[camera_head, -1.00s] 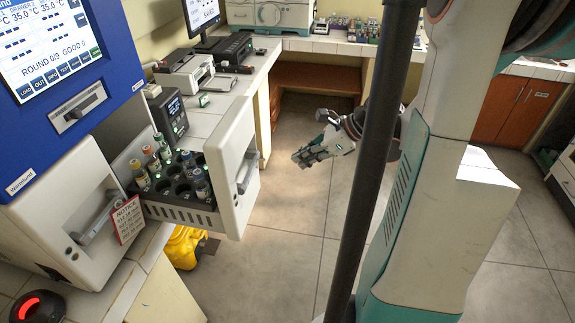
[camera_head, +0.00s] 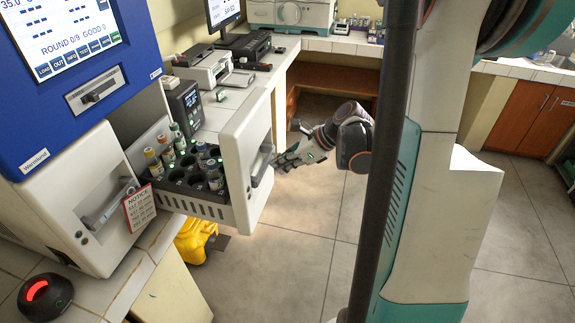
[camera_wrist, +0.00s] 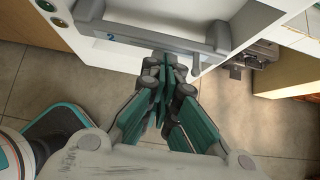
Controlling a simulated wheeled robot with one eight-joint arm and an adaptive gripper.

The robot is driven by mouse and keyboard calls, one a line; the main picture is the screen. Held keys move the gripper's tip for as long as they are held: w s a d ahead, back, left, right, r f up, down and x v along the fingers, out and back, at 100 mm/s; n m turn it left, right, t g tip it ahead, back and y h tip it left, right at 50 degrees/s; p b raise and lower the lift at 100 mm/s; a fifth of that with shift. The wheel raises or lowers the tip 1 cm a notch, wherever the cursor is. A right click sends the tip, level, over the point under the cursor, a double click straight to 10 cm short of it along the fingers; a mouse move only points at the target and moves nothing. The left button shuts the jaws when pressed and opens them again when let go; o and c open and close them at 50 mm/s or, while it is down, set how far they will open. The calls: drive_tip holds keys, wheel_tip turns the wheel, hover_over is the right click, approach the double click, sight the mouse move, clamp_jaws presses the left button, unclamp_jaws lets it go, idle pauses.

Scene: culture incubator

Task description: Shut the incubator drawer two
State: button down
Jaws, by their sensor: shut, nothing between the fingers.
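The incubator's drawer two (camera_head: 240,165) stands pulled out, with a white front panel and a dark rack (camera_head: 185,190) behind it holding several capped bottles. In the wrist view its front (camera_wrist: 165,25) carries a blue "2" and a grey bar handle (camera_wrist: 150,38). My gripper (camera_head: 277,164) is shut and empty, just in front of the drawer's handle side. In the wrist view the fingertips (camera_wrist: 165,62) are at the lower edge of the handle; I cannot tell whether they touch it.
Left of the open drawer is a closed incubator drawer (camera_head: 75,200) with a red notice tag (camera_head: 139,207). A black device with a red light (camera_head: 45,293) sits on the counter. A yellow object (camera_head: 193,240) is below. Floor in front is clear.

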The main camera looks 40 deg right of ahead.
sight(183, 153)
idle(0.3)
drive_tip(key=w+a, duration=0.6)
drive_tip(key=w, duration=0.2)
drive_tip(key=w+a+b, duration=0.1)
drive_tip(key=w+a, duration=0.6)
drive_tip(key=w, duration=0.2)
drive_tip(key=w+a, duration=0.7)
drive_tip(key=w, duration=0.1)
drive_tip(key=shift+w+b, duration=0.3)
drive_tip(key=shift+w, duration=0.05)
drive_tip(key=shift+w+a, duration=0.15)
drive_tip(key=shift+w, duration=0.05)
drive_tip(key=shift+r, duration=0.1)
